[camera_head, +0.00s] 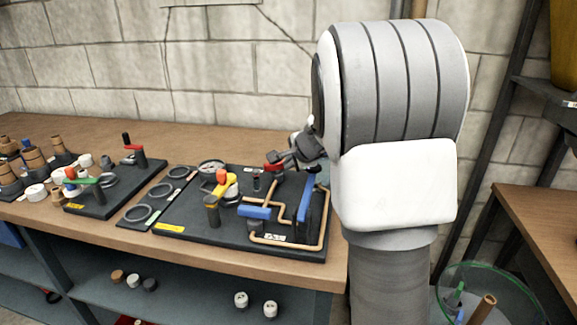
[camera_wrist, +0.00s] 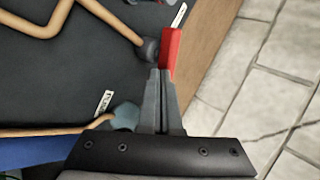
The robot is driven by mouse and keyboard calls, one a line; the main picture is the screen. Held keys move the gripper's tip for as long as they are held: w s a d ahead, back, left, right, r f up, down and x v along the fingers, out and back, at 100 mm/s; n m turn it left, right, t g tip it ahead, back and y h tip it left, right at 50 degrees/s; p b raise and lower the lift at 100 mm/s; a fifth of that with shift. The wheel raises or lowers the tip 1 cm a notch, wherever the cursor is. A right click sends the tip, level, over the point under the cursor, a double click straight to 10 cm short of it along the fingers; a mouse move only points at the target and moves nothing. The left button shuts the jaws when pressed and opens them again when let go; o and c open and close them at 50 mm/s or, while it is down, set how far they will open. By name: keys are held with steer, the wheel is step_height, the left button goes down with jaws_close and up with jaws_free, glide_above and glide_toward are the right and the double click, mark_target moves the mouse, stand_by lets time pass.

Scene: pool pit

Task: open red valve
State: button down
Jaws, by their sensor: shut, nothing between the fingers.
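The red valve handle (camera_wrist: 171,50) stands at the edge of the dark board in the wrist view, beside a dark round fitting at the end of a copper pipe. In the head view the red handle (camera_head: 273,168) shows at the back right of the board. My gripper (camera_wrist: 160,74) is shut, and its fingertips are right at the near end of the handle. I cannot tell whether they touch it. In the head view my gripper (camera_head: 283,159) is small and partly hidden behind my arm.
The dark board (camera_head: 185,226) carries copper pipes, blue valve handles (camera_head: 255,212) and a yellow handle (camera_head: 225,186). It sits on a wooden bench (camera_head: 285,272) against a block wall. A smaller board with red and green handles (camera_head: 84,181) stands to the left. A bin (camera_head: 497,268) is at lower right.

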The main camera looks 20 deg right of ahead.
steer(key=shift+w+d+f+n+y+b, duration=0.1)
steer(key=shift+d+n+y+b, duration=0.1)
steer(key=shift+n+y+b, duration=0.5)
steer(key=shift+w+d+f+n+y+b, duration=0.15)
steer(key=shift+d+n+y+b, duration=0.2)
steer(key=shift+n+b, duration=0.45)
steer(key=shift+w+d+r+n+g+y+b, duration=0.1)
steer(key=shift+w+d+n+g+y+b, duration=0.15)
steer(key=shift+n+y, duration=0.3)
steer(key=shift+w+d+r+n+g+y+b, duration=0.15)
steer(key=shift+n+g+y, duration=0.1)
steer(key=shift+n+y, duration=0.25)
steer(key=shift+w+a+n, duration=0.1)
steer(key=shift+n, duration=0.15)
steer(key=shift+w+d+p, duration=0.2)
steer(key=shift+w+p, duration=0.25)
steer(key=shift+w, duration=0.15)
steer(key=shift+s+a+b, duration=0.3)
steer(key=shift+s+a, duration=0.05)
steer(key=shift+a, duration=0.4)
